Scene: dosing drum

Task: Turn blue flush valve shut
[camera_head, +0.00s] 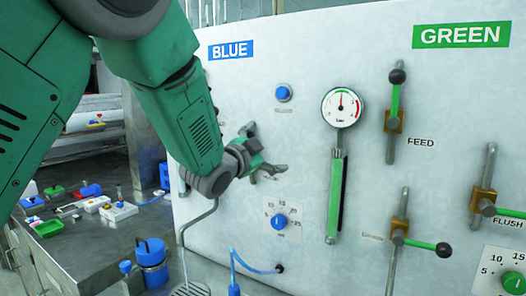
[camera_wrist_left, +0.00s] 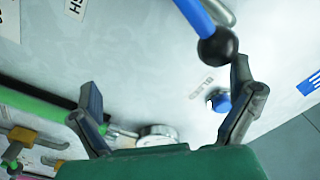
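A blue lever (camera_wrist_left: 192,12) with a black ball end (camera_wrist_left: 217,47) shows in the left wrist view. Its pivot is out of frame, so I cannot tell for sure that it is the flush valve. A cut-off label ending in SH (camera_wrist_left: 76,6) is to its left. The ball is beside the tip of the right-hand finger; I cannot tell if they touch. My left gripper (camera_head: 264,152) is open in front of the white panel, its spread fingers also in the wrist view (camera_wrist_left: 165,80). In the head view my left arm hides the blue valves. My right gripper is not in view.
The panel carries a BLUE sign (camera_head: 231,50), a blue button (camera_head: 283,93), a gauge (camera_head: 342,107) over a green tube (camera_head: 337,195), and a blue dial knob (camera_head: 279,221). Green-handled valves stand at right. A bench (camera_head: 80,255) with small items is at left.

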